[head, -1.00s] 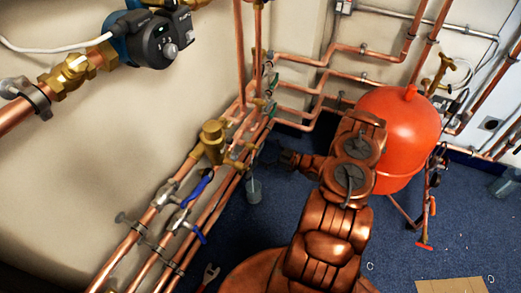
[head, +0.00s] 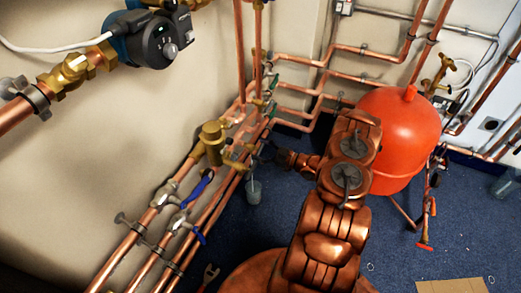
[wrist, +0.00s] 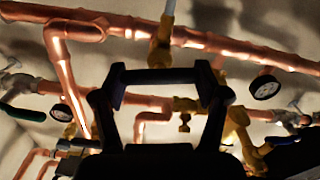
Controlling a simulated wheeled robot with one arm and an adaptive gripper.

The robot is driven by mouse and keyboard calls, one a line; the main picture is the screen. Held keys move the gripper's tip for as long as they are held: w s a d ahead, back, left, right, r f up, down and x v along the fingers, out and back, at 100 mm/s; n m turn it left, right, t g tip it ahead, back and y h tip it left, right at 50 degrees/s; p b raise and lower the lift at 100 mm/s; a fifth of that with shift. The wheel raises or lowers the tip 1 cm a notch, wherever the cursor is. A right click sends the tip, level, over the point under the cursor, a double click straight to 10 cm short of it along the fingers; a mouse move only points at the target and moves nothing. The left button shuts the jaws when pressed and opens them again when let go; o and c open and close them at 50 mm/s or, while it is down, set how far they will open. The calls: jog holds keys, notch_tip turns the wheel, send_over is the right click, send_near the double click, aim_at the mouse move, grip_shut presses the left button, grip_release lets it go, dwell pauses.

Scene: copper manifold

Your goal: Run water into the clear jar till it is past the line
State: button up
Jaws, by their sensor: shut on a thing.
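The clear jar (head: 254,191) shows small and greyish in the head view, under the outlet of a brass tap (head: 236,164) on the left wall's pipework. I cannot make out a line or a water level on it. My gripper (head: 267,151) is at the pipework just above and right of the jar.
Copper pipes (head: 205,222) with blue-handled valves run along the left wall. A red tank (head: 398,128) stands right of my arm. A pump (head: 152,38) is at upper left. Pressure gauges (wrist: 264,87) show in the wrist view. Blue floor (head: 455,215) is open at right.

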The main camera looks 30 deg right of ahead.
jog(key=shift+c, duration=0.9)
jog(key=shift+r+m+p, duration=0.1)
jog(key=shift+m+p, duration=0.3)
jog(key=shift+m, duration=1.2)
jog(key=o, duration=1.2)
jog(key=shift+c, duration=0.2)
jog(key=shift+d, duration=0.1)
jog(key=v, duration=1.2)
